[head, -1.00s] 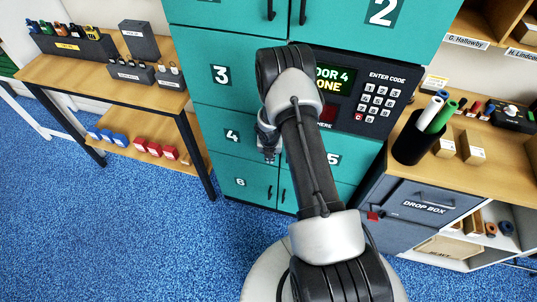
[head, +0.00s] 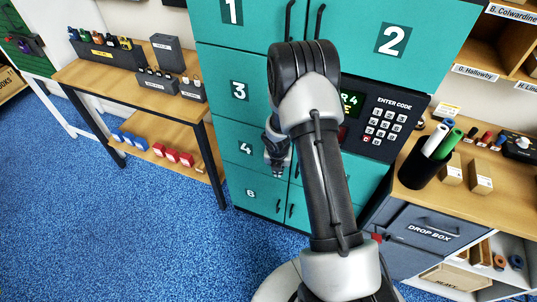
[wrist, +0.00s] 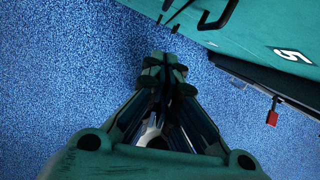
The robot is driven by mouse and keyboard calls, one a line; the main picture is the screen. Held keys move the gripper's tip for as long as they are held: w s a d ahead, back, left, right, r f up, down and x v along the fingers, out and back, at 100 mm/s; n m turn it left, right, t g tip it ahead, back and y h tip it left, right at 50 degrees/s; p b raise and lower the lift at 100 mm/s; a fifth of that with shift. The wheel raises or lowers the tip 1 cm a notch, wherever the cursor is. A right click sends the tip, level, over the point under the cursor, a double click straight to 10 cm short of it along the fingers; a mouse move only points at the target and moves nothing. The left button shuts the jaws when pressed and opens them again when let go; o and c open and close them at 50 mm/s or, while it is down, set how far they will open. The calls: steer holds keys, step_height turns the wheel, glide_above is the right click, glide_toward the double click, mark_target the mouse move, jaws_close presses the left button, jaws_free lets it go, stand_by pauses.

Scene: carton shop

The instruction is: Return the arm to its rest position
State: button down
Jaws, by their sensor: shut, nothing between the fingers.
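The locker's lower edge and handles show at the top right of the wrist view. My forearm hides part of the locker front and part of the keypad panel (head: 385,125).
A wooden bench (head: 130,95) with dark bins stands at left. At right, a wooden counter (head: 420,200) carries a black cup (head: 418,172) of rolled tubes, above a grey drop box (head: 425,230). Blue carpet (head: 110,230) is clear at left.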

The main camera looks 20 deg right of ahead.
steer(key=s+a+r+m+t+b, duration=0.1)
steer(key=s+a+r+m, duration=0.15)
steer(key=r+m, duration=0.7)
steer(key=s+a+r+m+b, duration=0.2)
steer(key=s+r+m, duration=0.15)
steer(key=r, duration=1.15)
steer(key=s+a+r+m+b, duration=0.1)
steer(key=s+a+r+m, duration=0.2)
steer(key=s+m, duration=0.2)
steer(key=s+a+r+m+y+b, duration=0.1)
steer(key=s+a+r+m, duration=0.1)
steer(key=s+m, duration=0.3)
steer(key=s+a+r+m+t+b, duration=0.1)
steer(key=s+a+r+m, duration=0.2)
steer(key=s, duration=0.9)
steer(key=a+m, duration=0.2)
steer(key=m, duration=0.1)
steer(key=shift+r+y, duration=0.3)
steer(key=shift+r, duration=0.05)
steer(key=shift+a, duration=0.1)
